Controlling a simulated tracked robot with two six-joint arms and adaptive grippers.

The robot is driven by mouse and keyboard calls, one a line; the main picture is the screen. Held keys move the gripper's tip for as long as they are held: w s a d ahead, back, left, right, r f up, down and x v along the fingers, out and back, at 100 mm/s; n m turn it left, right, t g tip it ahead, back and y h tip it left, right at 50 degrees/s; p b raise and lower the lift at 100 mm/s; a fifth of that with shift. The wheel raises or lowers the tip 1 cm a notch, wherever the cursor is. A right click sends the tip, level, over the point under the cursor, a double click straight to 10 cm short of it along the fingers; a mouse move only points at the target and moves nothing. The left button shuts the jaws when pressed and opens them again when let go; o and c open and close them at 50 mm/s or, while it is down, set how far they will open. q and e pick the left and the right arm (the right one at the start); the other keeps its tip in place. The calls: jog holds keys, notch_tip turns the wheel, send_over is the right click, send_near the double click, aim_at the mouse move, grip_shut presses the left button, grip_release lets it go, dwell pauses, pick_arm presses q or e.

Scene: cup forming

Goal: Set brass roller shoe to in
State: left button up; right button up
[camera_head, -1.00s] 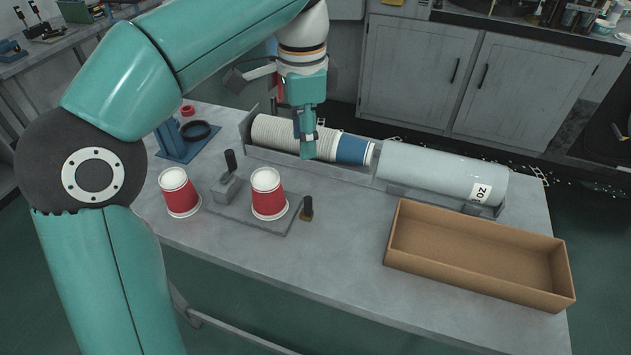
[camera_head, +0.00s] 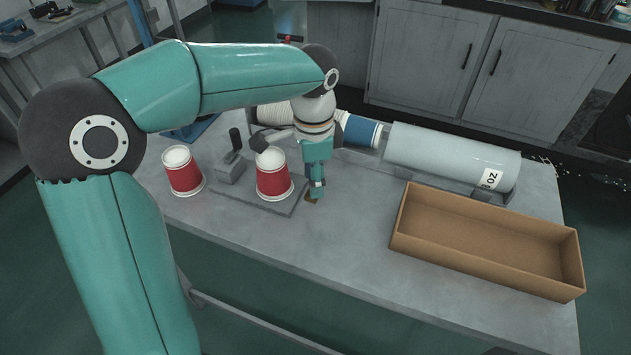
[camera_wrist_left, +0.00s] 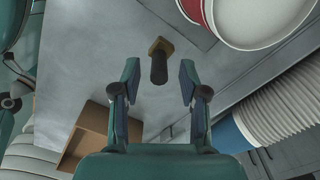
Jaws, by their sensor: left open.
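The brass roller shoe (camera_wrist_left: 161,46) shows in the left wrist view as a small brass block with a dark grip (camera_wrist_left: 159,70), ahead of and between my open left fingers (camera_wrist_left: 157,82). The fingers stand apart from it on both sides. In the head view my left gripper (camera_head: 315,188) points down over the shoe, and only a bit of brass (camera_head: 311,200) shows under the fingertips. A red and white cup (camera_head: 273,178) stands upside down on the grey plate (camera_head: 286,208) just left of the gripper. My right gripper is not in view.
A second red cup (camera_head: 183,174) and a grey block with a dark lever (camera_head: 231,168) stand further left. Stacked white and blue cups (camera_head: 362,131) lie behind, beside a grey tube (camera_head: 450,157). An open cardboard box (camera_head: 490,240) sits right. The front table is clear.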

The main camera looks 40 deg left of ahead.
pick_arm(q)
jog(key=shift+f, duration=0.7)
grip_shut()
